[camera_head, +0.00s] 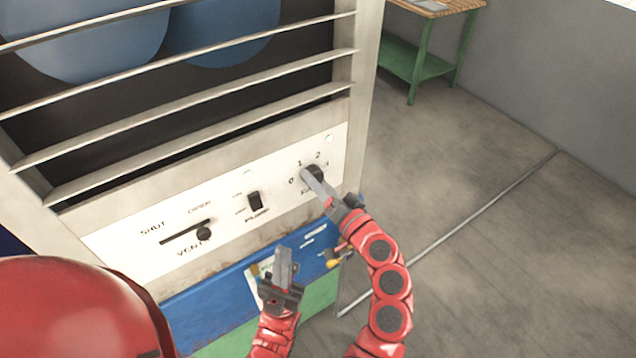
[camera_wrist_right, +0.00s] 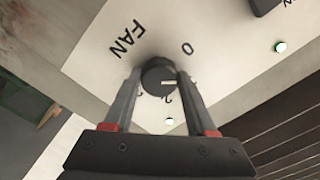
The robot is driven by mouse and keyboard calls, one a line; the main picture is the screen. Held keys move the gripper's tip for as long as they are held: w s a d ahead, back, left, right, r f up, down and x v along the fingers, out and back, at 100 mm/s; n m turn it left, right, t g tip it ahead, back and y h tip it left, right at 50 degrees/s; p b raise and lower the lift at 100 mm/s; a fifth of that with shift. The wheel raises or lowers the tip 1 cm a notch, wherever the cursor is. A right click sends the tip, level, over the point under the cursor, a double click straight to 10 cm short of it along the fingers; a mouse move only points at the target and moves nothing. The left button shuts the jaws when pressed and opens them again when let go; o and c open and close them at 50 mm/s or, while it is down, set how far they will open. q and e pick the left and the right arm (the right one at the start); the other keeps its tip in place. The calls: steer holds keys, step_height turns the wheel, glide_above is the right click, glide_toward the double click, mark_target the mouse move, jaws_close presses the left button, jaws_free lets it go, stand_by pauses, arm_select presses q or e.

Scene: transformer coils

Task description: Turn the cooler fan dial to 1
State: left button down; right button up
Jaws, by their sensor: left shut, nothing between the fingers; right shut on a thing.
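The fan dial (camera_head: 311,173) is a dark round knob at the right end of the white control panel (camera_head: 120,241). It also shows in the right wrist view (camera_wrist_right: 157,72), beside the word FAN. My right gripper (camera_head: 312,180) is shut on the dial, with one finger on each side of it in the right wrist view (camera_wrist_right: 158,84). A short white mark on the dial points right in that view, below the 0 and towards the right finger, which partly hides the numerals there. My left gripper (camera_head: 284,258) is shut and empty in front of the panel's lower edge.
Left of the dial are a black pump switch (camera_head: 255,201) and a slider knob (camera_head: 204,234) in a slot marked SHUT and VENT. Metal slats (camera_head: 190,133) run above the panel. A green-framed table (camera_head: 420,62) stands behind right. The floor on the right is clear.

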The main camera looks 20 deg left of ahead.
steer(key=shift+m, duration=2)
steer(key=o, duration=1.4)
steer(key=shift+p+v, duration=1.3)
steer(key=shift+v, duration=7.4)
